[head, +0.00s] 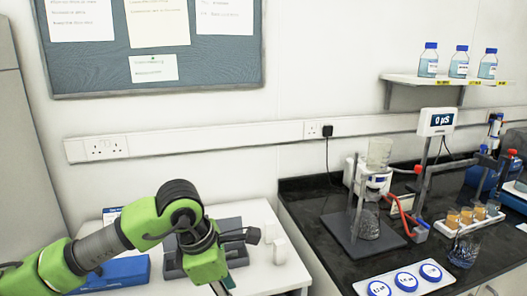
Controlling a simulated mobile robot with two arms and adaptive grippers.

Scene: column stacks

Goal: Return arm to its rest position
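My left arm (130,238), green and grey, comes in from the lower left. It bends at a dark joint and its green end link points down over the white side table. I cannot make out any fingers of my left gripper; the far end of the arm is cut off by or hidden near the bottom edge. A small dark part shows just right of the end link; I cannot tell what it belongs to. My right arm and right gripper are not in view.
The white table (273,275) carries a dark grey tray (237,257) and a blue box (122,270), close to my arm. The black bench (320,197) at right holds a column stand (352,200), a meter (436,121), beakers and a tray of round blue-marked lids (367,286). Bottles stand on a shelf (400,78).

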